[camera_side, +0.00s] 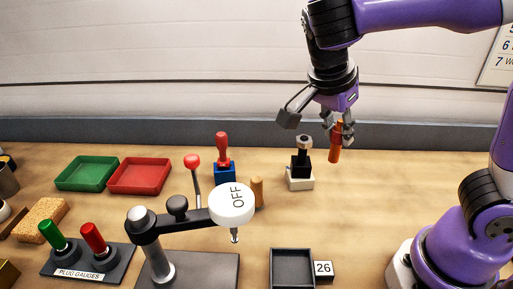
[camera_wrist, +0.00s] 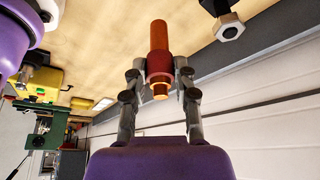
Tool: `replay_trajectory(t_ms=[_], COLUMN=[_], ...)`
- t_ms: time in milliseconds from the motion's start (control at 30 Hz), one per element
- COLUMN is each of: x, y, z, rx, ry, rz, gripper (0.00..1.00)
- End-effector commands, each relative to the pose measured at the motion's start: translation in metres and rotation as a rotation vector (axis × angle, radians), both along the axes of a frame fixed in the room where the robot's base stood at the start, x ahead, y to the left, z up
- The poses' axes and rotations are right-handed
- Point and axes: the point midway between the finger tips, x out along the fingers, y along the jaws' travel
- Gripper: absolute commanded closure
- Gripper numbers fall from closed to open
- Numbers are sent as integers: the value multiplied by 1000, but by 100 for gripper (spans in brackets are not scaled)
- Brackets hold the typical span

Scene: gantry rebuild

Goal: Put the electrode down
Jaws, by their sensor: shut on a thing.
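The electrode (camera_side: 335,150) is an orange, copper-coloured rod hanging roughly upright, slightly tilted, in my gripper (camera_side: 342,130). In the side view its lower end is near the wooden table, right of a black and white block with a bolt. I cannot tell whether it touches the table. In the wrist view the electrode (camera_wrist: 158,38) is held between the two fingers of my gripper (camera_wrist: 160,75), with a dark red band where they close on it.
The bolt block (camera_side: 300,170) stands close left of the electrode. Table right of the bolt block is clear.

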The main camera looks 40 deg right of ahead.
Motion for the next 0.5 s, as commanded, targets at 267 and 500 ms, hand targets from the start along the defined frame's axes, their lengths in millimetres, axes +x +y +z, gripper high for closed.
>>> replay_trajectory(t_ms=[267, 500], x=[-29, -36], y=[-11, -58], z=[-17, -45], rx=[-2, -1], ry=[-1, 2], rz=[-355, -391], gripper=[100, 100])
